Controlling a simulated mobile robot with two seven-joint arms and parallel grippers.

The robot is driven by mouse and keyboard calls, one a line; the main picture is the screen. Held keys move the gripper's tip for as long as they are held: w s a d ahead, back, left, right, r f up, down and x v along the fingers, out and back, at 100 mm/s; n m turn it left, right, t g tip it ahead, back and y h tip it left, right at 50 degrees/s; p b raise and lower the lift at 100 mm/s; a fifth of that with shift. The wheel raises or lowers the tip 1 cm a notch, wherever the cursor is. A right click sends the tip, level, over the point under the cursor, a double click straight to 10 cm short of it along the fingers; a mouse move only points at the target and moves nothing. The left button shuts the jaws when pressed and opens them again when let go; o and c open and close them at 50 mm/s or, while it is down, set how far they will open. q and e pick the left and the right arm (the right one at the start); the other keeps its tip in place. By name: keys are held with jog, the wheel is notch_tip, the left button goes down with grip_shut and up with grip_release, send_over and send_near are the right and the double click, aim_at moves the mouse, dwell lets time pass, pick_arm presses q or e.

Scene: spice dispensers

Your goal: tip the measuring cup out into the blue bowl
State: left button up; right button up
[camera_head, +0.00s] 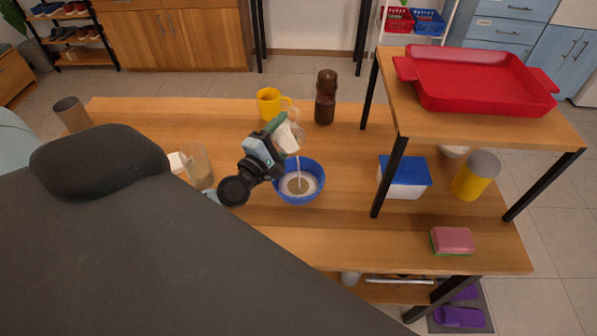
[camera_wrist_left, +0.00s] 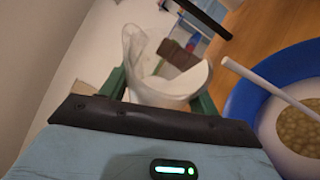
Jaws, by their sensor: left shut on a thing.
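My left gripper (camera_head: 279,131) is shut on the measuring cup (camera_head: 289,138), a whitish, see-through cup, and holds it tilted above the blue bowl (camera_head: 280,192). In the left wrist view the cup (camera_wrist_left: 178,88) sits between the green fingers, with white inside it. The blue bowl (camera_wrist_left: 242,98) is at the right there, partly cut off, with tan, grainy contents in it. A thin white line runs from near the cup down into the bowl; I cannot tell whether it is a stream or a handle. My right gripper is not in view.
A yellow mug (camera_head: 268,103) and a dark brown bottle (camera_head: 325,97) stand behind the bowl. A clear glass (camera_head: 200,168) stands left of it. A raised shelf with a red tray (camera_head: 480,85) is at the right, above a blue-lidded box (camera_head: 405,172). A pink sponge (camera_head: 452,240) lies front right.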

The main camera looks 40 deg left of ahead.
pick_arm(q)
jog(key=shift+s+d+r, duration=0.1)
jog(key=shift+s+d, duration=0.05)
jog(key=shift+d, duration=0.1)
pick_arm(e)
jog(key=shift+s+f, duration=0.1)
pick_arm(q)
jog(key=shift+s+d+r+m+t+h+b, duration=0.1)
jog(key=shift+r+m+t+h+b, duration=0.15)
jog(key=shift+m, duration=0.3)
jog(key=shift+w+d+r+m+t+h+b, duration=0.15)
jog(key=shift+m+b, duration=0.25)
jog(key=shift+m, duration=0.2)
jog(key=shift+s+d+r+m+t+h+b, duration=0.1)
jog(key=shift+s+m+t+b, duration=0.15)
jog(key=shift+m, duration=0.3)
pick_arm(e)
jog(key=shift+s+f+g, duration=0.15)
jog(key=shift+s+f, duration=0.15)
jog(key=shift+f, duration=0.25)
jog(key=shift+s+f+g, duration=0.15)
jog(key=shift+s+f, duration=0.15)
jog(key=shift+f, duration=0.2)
